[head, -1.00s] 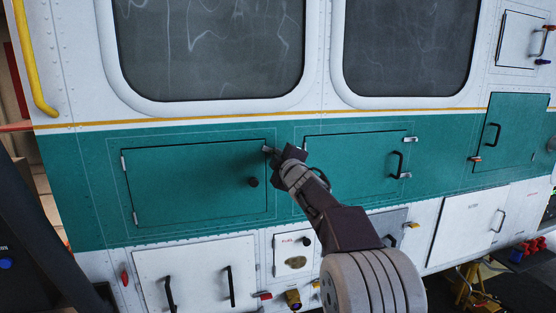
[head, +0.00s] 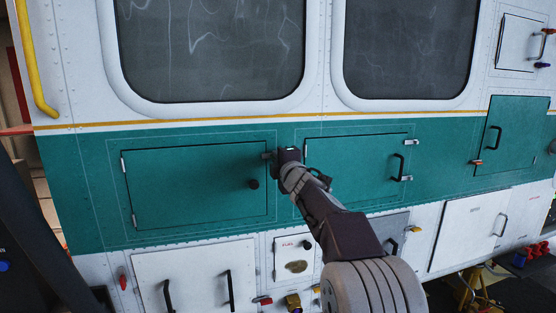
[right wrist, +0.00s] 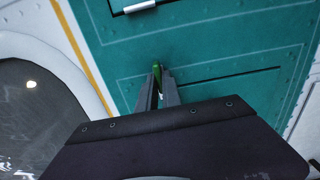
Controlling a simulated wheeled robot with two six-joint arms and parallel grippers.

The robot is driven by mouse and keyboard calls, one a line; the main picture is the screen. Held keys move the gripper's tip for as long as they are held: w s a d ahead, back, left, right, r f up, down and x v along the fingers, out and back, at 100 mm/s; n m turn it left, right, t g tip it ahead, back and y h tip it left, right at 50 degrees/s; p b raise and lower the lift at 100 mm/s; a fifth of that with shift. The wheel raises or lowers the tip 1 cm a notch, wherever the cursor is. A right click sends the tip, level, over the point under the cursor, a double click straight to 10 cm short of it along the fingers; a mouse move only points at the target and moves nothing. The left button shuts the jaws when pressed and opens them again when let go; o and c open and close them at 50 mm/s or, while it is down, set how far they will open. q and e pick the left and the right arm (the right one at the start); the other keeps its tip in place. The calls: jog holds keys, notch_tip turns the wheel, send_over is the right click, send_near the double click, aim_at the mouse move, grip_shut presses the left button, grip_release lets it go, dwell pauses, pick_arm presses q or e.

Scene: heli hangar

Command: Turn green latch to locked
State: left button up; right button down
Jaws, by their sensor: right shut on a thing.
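The green latch (right wrist: 157,70) shows in the right wrist view as a small green piece between my fingertips. My right gripper (right wrist: 158,82) is shut on it; it also shows in the head view (head: 270,156), at the upper right corner of the left teal door (head: 190,185). In the head view the fingers hide most of the latch, and I cannot tell its exact angle. My left gripper is not in view.
A second teal door (head: 350,165) with a black handle lies just right of my gripper. Two dark windows (head: 208,50) sit above. White lower panels with black handles (head: 229,290) are below. A yellow rail (head: 32,70) is at the far left.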

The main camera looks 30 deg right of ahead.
jog(key=c, duration=1.5)
grip_release()
jog(key=shift+d, duration=0.1)
jog(key=b+v, duration=0.1)
jog(key=v, duration=0.8)
